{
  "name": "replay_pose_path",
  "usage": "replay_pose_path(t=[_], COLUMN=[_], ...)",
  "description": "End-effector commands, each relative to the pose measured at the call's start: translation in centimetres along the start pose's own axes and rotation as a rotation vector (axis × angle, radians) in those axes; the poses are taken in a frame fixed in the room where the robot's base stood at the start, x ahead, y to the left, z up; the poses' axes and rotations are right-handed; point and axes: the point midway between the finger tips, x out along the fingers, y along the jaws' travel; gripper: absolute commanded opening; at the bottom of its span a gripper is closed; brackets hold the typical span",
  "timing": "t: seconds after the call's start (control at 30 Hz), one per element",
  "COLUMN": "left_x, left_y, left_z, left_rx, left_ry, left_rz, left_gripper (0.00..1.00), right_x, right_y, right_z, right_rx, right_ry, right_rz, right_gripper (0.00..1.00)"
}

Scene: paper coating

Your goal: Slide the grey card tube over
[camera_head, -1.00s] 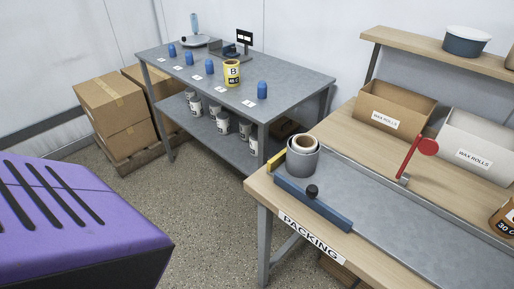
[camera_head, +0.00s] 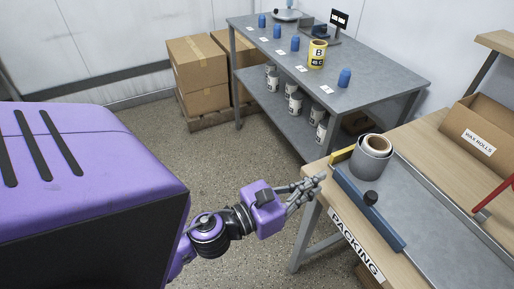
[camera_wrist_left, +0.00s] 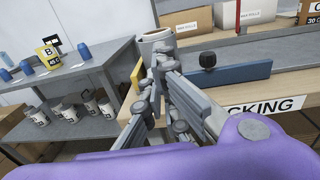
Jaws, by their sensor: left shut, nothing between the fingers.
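The grey card tube (camera_head: 370,163) stands upright at the left end of the packing bench, with a cream roll (camera_head: 377,144) showing inside its top. My left gripper (camera_head: 320,180) is shut and empty, left of the tube and apart from it, near the bench's left edge. In the left wrist view, the tube (camera_wrist_left: 156,38) shows behind the fingers (camera_wrist_left: 164,56), which hide its lower part. My right gripper is in no view.
A blue bar with a black knob (camera_head: 368,205) lies along the bench front, and a yellow strip (camera_head: 341,154) lies beside the tube. A grey metal surface (camera_head: 425,220) extends right. The grey table (camera_head: 385,75) behind holds blue pieces and a yellow can (camera_head: 317,54).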

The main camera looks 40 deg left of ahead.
Motion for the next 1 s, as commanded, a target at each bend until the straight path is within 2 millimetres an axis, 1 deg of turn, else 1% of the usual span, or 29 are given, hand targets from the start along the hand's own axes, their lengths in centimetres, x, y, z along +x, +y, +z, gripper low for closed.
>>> replay_pose_path(t=[0.03,0.17,0.33,0.5,0.6,0.7,0.8,1.0], left_x=[0.7,3.0,6.7,10.1,11.6,12.6,13.2,13.4], left_y=[0.0,0.0,0.1,0.1,0.0,0.0,0.0,0.0], left_z=[0.3,0.6,0.6,0.4,0.3,0.2,0.0,-0.1], left_rx=[0.001,0.000,-0.002,-0.005,-0.007,-0.007,-0.007,-0.008], left_ry=[-0.006,-0.008,-0.007,-0.004,-0.003,-0.001,0.001,0.002], left_rz=[-0.001,-0.001,0.001,0.001,0.001,0.001,0.002,0.001], left_gripper=[0.00,0.00,0.00,0.00,0.00,0.00,0.00,0.00], right_x=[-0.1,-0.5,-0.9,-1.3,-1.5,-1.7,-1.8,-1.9], right_y=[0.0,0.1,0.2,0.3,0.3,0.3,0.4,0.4], right_z=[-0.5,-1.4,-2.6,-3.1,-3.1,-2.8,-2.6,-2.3], right_rx=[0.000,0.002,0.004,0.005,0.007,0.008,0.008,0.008], right_ry=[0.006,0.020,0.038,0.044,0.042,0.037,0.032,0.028], right_rz=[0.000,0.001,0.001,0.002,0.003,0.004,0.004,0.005], right_gripper=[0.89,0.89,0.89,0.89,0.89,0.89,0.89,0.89])
